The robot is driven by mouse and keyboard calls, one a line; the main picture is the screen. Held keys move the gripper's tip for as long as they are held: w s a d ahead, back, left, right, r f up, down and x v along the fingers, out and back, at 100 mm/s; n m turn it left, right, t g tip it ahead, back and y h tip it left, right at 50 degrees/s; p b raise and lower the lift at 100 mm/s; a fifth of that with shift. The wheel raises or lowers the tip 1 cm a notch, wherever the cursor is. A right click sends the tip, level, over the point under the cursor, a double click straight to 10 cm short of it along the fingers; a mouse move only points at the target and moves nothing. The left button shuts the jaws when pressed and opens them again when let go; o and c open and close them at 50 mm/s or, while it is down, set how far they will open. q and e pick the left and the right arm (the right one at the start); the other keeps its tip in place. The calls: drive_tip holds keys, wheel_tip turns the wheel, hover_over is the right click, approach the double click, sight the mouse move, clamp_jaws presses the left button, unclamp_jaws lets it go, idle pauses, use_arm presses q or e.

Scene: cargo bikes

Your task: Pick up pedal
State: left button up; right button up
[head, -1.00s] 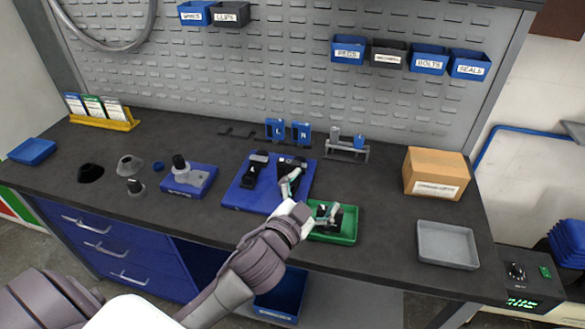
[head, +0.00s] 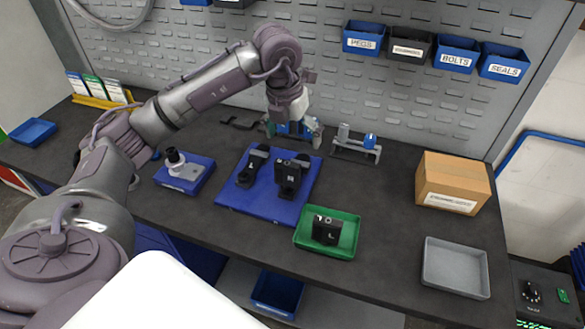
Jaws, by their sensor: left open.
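One black pedal (head: 326,229) lies in the green tray (head: 345,250) at the bench's front middle. Two more black pedal-like parts stand on the blue mat (head: 245,205): a left one (head: 251,168) and a right one (head: 289,176). My left arm reaches across from the left. My left gripper (head: 295,130) is open at the back of the bench, in front of the blue upright holders (head: 291,129), and partly covers them. Its fingertips point down, and I see nothing held in it. My right gripper is out of view.
A grey holder (head: 356,148) stands right of the gripper. A cardboard box (head: 452,182) and an empty grey tray (head: 455,268) are at the right. A blue block with a grey part (head: 184,173) sits left of the mat. Labelled bins hang on the pegboard.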

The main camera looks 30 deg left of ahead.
sight(287, 163)
use_arm(q)
drive_tip(key=shift+s+a+f+n+y, duration=0.15)
drive_tip(key=shift+a+n+y, duration=0.25)
drive_tip(key=shift+a, duration=0.75)
drive_tip(key=f, duration=0.2)
drive_tip(key=f+p, duration=0.1)
drive_tip(key=f, duration=0.1)
drive_tip(key=w+f+p, duration=0.1)
drive_tip(key=f, duration=0.2)
wheel_tip(287, 163, down, 5)
drive_tip(key=p, duration=0.2)
drive_tip(key=shift+r+p, duration=0.2)
drive_tip(key=shift+p, duration=0.1)
drive_tip(key=shift+w+f, duration=0.2)
drive_tip(key=shift+f, duration=0.35)
drive_tip(key=c, duration=1.3)
drive_tip(key=shift+r, duration=0.1)
drive_tip(key=shift+c, duration=0.3)
drive_tip(key=shift+r, duration=0.1)
